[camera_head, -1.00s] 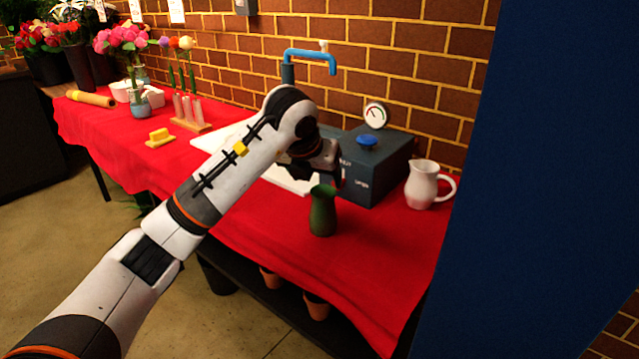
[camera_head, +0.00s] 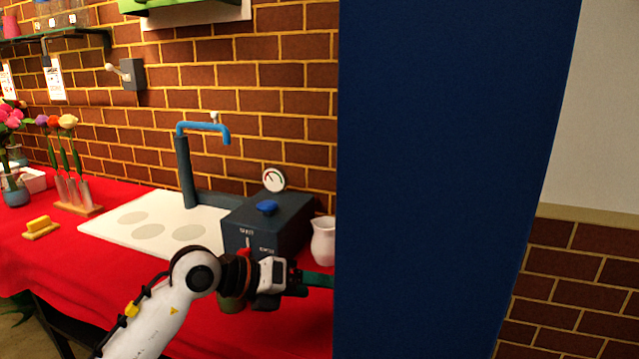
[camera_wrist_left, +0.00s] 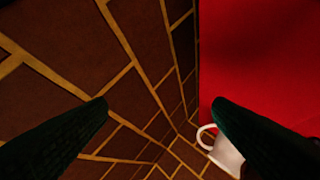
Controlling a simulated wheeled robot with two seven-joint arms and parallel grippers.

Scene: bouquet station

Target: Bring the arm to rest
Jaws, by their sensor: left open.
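My left gripper (camera_head: 316,281) is low in the head view, its arm coming in from the lower left. Its dark green fingers point right, toward the blue panel, in front of the white pitcher. In the left wrist view the two fingers (camera_wrist_left: 160,106) are wide apart with nothing between them. The green vase (camera_head: 232,303) is mostly hidden behind my left wrist; I cannot tell whether they touch. My right gripper is in neither view.
A tall blue panel (camera_head: 440,180) stands right of the red-covered table (camera_head: 100,270). The white pitcher (camera_head: 323,243) is beside it and shows in the wrist view (camera_wrist_left: 228,157). A dark box with a gauge (camera_head: 268,222) stands behind my wrist, near a blue tap (camera_head: 205,128).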

